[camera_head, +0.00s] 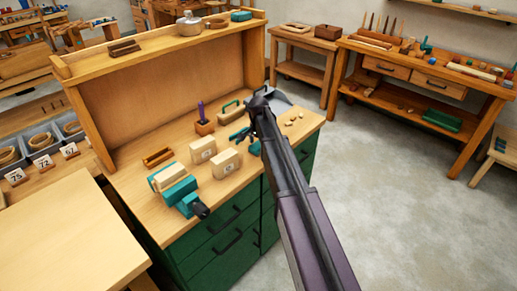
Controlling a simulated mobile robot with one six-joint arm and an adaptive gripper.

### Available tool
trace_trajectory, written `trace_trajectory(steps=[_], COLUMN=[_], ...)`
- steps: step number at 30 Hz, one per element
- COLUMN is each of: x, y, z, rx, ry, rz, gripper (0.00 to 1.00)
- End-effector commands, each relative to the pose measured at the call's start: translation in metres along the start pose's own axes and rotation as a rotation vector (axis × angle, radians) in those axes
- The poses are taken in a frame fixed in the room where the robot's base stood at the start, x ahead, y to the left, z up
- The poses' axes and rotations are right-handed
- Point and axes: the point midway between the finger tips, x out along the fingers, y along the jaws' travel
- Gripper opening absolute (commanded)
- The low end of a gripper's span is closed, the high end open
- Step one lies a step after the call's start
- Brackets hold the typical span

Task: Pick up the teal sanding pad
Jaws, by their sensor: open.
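A small flat teal piece (255,149) lies on the workbench top, partly hidden behind my arm; it may be the sanding pad, but it is too small to tell. Another teal item (241,16) sits on the top shelf of the bench's back. A block with a teal handle (230,111) lies behind my gripper. My gripper (238,138) hangs over the right half of the bench top, dark and open, just left of the flat teal piece. I see nothing between its fingers. Whether the fingertips touch the bench is unclear.
Two pale labelled blocks (226,163) stand left of my gripper. A purple tool stands in a wooden holder (204,128). A teal vise (181,193) is at the front left edge. Small pale pieces (294,119) lie at right. The raised back panel (170,95) bounds the bench.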

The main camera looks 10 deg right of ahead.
Motion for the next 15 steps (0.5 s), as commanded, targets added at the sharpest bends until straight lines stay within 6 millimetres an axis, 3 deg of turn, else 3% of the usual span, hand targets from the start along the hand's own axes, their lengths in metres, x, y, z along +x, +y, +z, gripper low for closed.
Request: trace_trajectory(steps=[8, 11, 15], x=[0.0, 0.0, 0.0], y=[0.0, 0.0, 0.0], z=[-0.0001, 0.0, 0.0], rx=[0.0, 0.0, 0.0], ry=[0.0, 0.0, 0.0], rz=[0.0, 0.0, 0.0], gripper=[1.0, 0.76, 0.35])
